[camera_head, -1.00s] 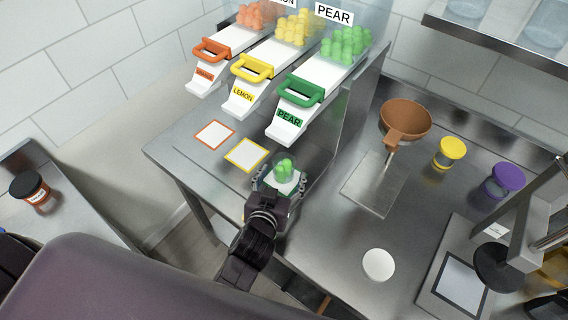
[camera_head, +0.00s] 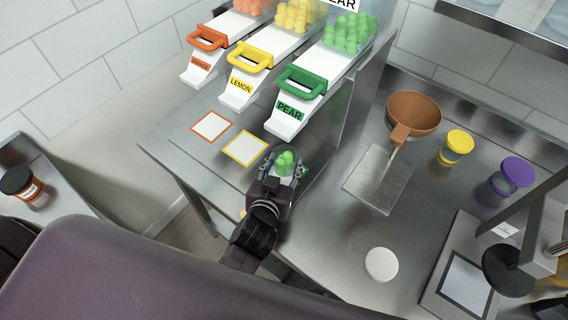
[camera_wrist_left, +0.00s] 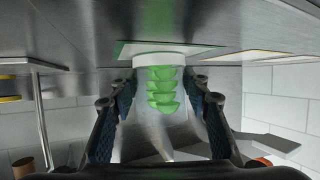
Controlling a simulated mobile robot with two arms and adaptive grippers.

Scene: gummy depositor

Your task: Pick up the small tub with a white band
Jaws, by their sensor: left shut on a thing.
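The small clear tub (camera_head: 285,161) holds several green gummies and is between the fingers of my left gripper (camera_head: 282,170). In the left wrist view, the tub's white band (camera_wrist_left: 160,60) shows at the end near the counter, with green gummies (camera_wrist_left: 163,90) stacked behind its clear wall. My left gripper (camera_wrist_left: 160,103) is shut on the tub, one finger on each side. A green-edged square card (camera_wrist_left: 170,47) lies close by the tub's white end; I cannot tell if the tub touches it. My right gripper is not in view.
Orange, lemon and pear chutes (camera_head: 287,108) stand behind the tub. Orange-edged (camera_head: 211,126) and yellow-edged (camera_head: 245,148) cards lie left of it.

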